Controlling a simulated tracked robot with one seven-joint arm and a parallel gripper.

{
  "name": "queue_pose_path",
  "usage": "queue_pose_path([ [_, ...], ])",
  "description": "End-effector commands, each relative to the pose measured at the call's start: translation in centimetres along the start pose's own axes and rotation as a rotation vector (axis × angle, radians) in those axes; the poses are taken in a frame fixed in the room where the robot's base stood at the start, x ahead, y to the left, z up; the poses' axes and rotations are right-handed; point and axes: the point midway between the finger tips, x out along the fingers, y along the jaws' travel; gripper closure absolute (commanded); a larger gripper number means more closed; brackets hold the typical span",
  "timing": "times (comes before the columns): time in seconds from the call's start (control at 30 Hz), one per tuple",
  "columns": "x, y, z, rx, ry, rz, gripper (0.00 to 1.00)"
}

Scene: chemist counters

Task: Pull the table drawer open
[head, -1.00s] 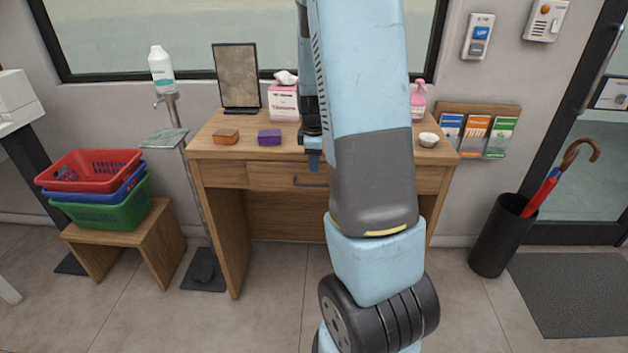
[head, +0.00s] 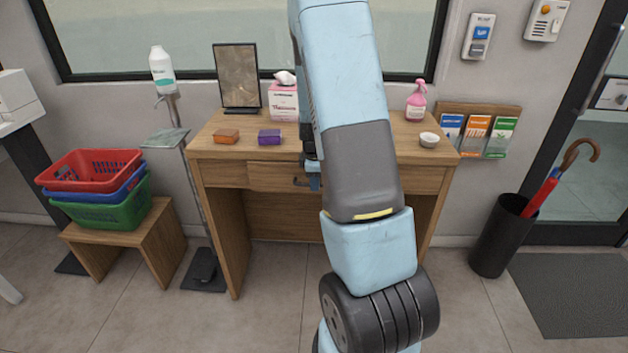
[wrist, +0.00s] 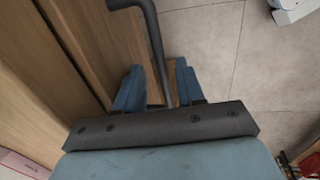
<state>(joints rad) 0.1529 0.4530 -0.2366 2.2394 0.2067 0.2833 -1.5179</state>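The wooden table (head: 214,159) stands against the wall under the window. Its drawer (head: 272,177) looks closed, its front level with the table front. The dark bar handle (head: 300,182) is partly hidden behind my gripper and arm in the head view. In the wrist view the handle (wrist: 156,45) runs down between my two blue fingers. My gripper (wrist: 157,88) is open around the handle, with a gap visible on each side of the bar. In the head view my gripper (head: 314,181) is at the drawer front.
An orange box (head: 226,136), a purple box (head: 269,137), a tissue box (head: 284,103), a framed panel (head: 237,77), a pink bottle (head: 416,103) and a white bowl (head: 429,140) stand on the table. Stacked baskets (head: 105,200) are left, an umbrella stand (head: 497,240) right.

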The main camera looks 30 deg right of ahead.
Motion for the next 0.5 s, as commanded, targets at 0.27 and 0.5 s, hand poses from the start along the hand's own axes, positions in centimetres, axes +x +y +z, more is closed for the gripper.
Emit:
queue_pose_path([
  [0.27,-0.01,0.0,0.03,0.0,0.0,0.0,0.83],
  [0.5,-0.03,0.05,0.04,0.001,0.0,0.001,1.0],
])
